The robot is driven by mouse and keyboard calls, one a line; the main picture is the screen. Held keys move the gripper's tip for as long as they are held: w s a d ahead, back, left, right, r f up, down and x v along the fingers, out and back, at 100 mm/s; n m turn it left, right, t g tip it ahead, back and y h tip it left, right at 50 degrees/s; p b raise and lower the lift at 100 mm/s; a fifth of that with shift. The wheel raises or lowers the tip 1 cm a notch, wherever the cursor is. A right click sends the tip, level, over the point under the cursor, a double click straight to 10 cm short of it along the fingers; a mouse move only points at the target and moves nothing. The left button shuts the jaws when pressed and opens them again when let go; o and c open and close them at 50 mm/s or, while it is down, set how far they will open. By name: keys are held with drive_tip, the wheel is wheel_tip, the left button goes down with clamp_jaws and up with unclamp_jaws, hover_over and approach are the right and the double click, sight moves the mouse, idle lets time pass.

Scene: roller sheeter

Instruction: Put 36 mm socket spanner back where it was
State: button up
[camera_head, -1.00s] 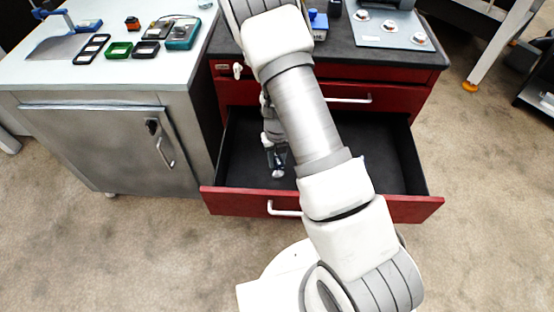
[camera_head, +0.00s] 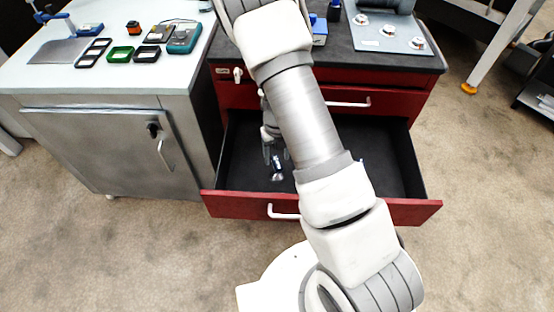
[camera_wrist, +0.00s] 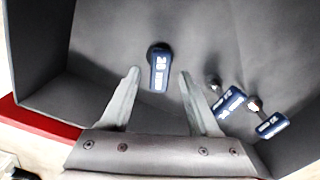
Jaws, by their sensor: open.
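A socket spanner with a blue, white-lettered label (camera_wrist: 159,75) lies on the floor of the open drawer (camera_head: 240,150). Its label is probably the 36 mm one, but I cannot read the number surely. It also shows in the head view as a small blue and silver piece (camera_head: 277,170) near the drawer's front left. My gripper (camera_wrist: 159,80) is open, with one finger on either side of the spanner in the wrist view and not closed on it. In the head view my arm hides much of the drawer.
Two more blue-labelled tools, one (camera_wrist: 231,101) and another (camera_wrist: 271,125), lie to the right in the wrist view. The red drawer front (camera_head: 235,203) bounds the drawer. A grey cabinet (camera_head: 110,145) stands left.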

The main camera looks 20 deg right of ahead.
drive_tip(key=s+a+r+n+t+y+p, duration=0.1)
drive_tip(key=s+r+n, duration=0.2)
drive_tip(key=r+n, duration=0.8)
drive_tip(key=s+a+r+n+t+y+p, duration=0.1)
drive_tip(key=s+a+r+n, duration=0.3)
drive_tip(key=r, duration=1.3)
drive_tip(key=s+d+r+n+t+h, duration=0.1)
drive_tip(key=s+r+n, duration=0.4)
drive_tip(key=n, duration=0.5)
drive_tip(key=s+d+r+n+t+h, duration=0.1)
drive_tip(key=s+d+r+n+t, duration=0.1)
drive_tip(key=s+d+r+n, duration=0.2)
drive_tip(key=s+r+n, duration=0.2)
drive_tip(key=s+n, duration=0.2)
drive_tip(key=n, duration=0.2)
drive_tip(key=shift+s+t, duration=0.3)
drive_tip(key=shift+r, duration=0.15)
wheel_tip(320, 180, up, 6)
drive_tip(key=p, duration=0.5)
drive_tip(key=shift+p, duration=0.4)
